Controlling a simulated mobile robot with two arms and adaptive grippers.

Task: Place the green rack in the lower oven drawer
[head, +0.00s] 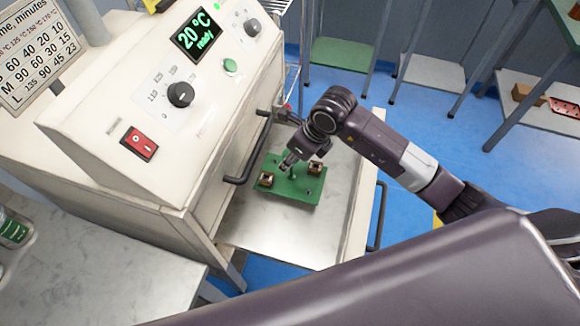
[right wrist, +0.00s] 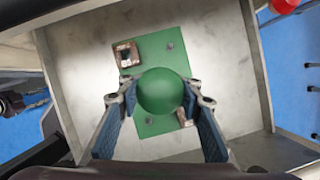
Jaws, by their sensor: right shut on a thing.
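The green rack (head: 283,190) is a flat plate with two coils (head: 314,168) on it, inside the outline of the pulled-out lower oven drawer (head: 262,232). In the right wrist view the rack (right wrist: 156,56) has a round green knob, and the drawer's floor (right wrist: 90,60) shows around it. My right gripper (head: 288,165) is above the rack and shut on its knob; the fingers (right wrist: 160,92) are on both sides of the knob. I cannot tell whether the rack touches the drawer floor. My left gripper is not in view.
The oven (head: 170,130) stands left of the drawer, its panel reading 20 °C ready. A dark handle (head: 250,152) juts out from its front above the drawer. A metal table (head: 90,275) is at lower left. Shelves (head: 440,72) stand at the back; blue floor lies right of the drawer.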

